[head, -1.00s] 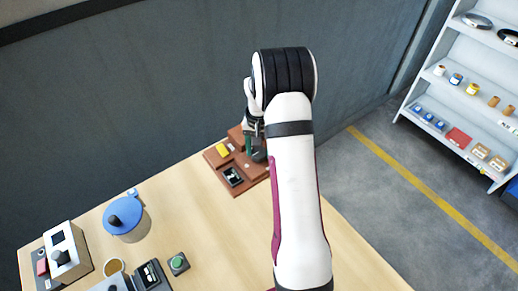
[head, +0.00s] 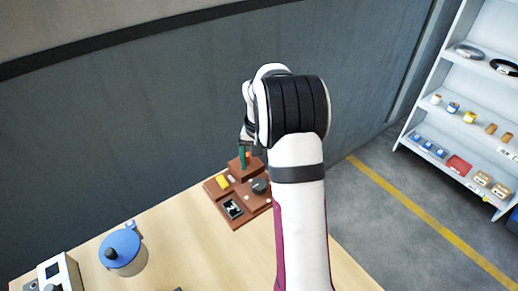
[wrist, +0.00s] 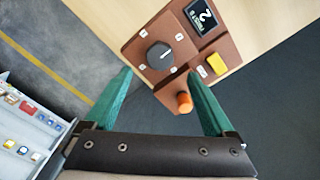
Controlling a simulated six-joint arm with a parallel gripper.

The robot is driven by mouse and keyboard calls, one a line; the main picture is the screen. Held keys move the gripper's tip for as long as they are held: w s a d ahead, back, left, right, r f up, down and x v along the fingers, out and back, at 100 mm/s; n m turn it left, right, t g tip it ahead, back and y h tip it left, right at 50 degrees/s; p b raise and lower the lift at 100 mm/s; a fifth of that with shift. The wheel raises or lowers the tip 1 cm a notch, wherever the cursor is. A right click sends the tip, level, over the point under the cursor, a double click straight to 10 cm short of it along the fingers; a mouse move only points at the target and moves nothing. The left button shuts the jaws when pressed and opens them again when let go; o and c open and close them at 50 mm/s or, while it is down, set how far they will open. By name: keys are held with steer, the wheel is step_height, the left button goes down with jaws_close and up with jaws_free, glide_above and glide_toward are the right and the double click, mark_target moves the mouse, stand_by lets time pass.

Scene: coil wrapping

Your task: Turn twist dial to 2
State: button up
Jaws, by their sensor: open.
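The twist dial (wrist: 160,56) is a dark round knob with a white pointer line, on a brown panel (wrist: 135,48). In the wrist view its pointer aims toward the upper right, near one of several small white labels around it. A small display (wrist: 201,14) on the panel reads a large 2 with smaller text. In the head view the dial (head: 260,186) is uncovered. My gripper (wrist: 160,76) is open and empty, its green fingers apart and clear of the dial. In the head view my gripper (head: 244,158) hangs above the panel's back part.
The panel also carries a yellow block (wrist: 215,63) and an orange-topped peg (wrist: 184,100) between my fingers in the wrist view. A blue-lidded pot (head: 122,250) stands on the wooden table (head: 185,235) to the left. A shelf (head: 440,120) stands beyond at right.

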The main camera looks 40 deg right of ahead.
step_height(320, 180, up, 8)
steer(key=shift+a, duration=0.1)
stand_by(0.4)
steer(key=s+a+r+n+y, duration=0.1)
steer(key=s+a+r, duration=0.1)
steer(key=s+a, duration=0.65)
steer(key=s+a+r+n, duration=0.1)
steer(key=s+a+r, duration=0.2)
steer(key=s+a, duration=0.55)
steer(key=s+a+f+n, duration=0.1)
steer(key=s+a+f, duration=0.2)
steer(key=s+a, duration=0.4)
steer(key=shift+s+a+f+y, duration=0.4)
steer(key=shift+s, duration=0.7)
